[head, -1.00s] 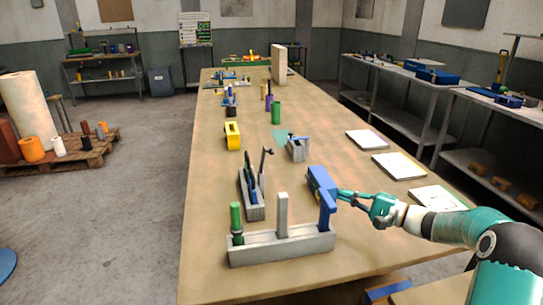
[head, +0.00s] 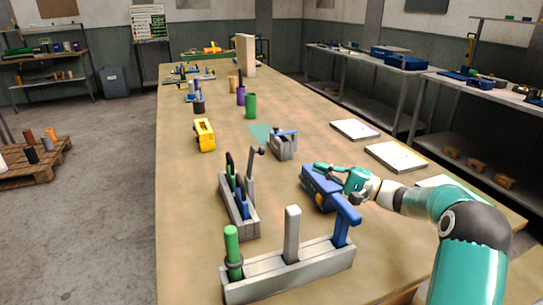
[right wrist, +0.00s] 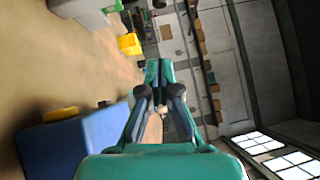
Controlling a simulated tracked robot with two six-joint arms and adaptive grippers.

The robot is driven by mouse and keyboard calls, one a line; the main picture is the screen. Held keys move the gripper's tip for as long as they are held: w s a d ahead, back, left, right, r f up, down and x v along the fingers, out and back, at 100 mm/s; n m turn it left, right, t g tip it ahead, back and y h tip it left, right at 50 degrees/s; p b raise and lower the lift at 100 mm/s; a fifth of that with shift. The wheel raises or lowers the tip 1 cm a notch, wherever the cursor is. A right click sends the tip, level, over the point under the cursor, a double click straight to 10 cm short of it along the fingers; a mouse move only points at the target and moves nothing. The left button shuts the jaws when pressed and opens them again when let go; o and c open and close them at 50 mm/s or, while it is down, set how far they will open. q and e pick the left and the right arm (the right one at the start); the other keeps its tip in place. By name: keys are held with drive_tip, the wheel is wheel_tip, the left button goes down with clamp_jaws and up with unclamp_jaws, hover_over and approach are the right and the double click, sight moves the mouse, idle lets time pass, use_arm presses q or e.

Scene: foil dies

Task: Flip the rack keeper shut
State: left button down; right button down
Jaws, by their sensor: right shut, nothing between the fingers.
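A narrow grey rack (head: 247,222) stands left of centre on the table, holding dark and green-handled tools. In front is a long grey holder (head: 318,272) with a green-handled piece (head: 232,245), a grey upright (head: 292,232) and a blue-headed piece (head: 345,213). My right gripper (head: 319,167) is shut and empty, over or beside a blue block (head: 322,194). Its fingers (right wrist: 158,70) also show in the right wrist view. My left gripper is out of view.
A grey block with a lever (head: 283,146) stands beyond the blue block. A yellow block (head: 204,134), a green cylinder (head: 250,105) and a purple one (head: 241,96) stand farther back. Flat white panels (head: 395,157) lie along the right edge. Table left of the rack is clear.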

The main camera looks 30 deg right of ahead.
drive_tip(key=shift+w, duration=0.2)
drive_tip(key=s+a+p+x, duration=0.1)
drive_tip(key=a+p+x, duration=0.1)
drive_tip(key=x, duration=1)
drive_tip(key=shift+w+a+r+p, duration=0.15)
drive_tip(key=shift+a+p, duration=0.3)
drive_tip(key=shift+p, duration=0.25)
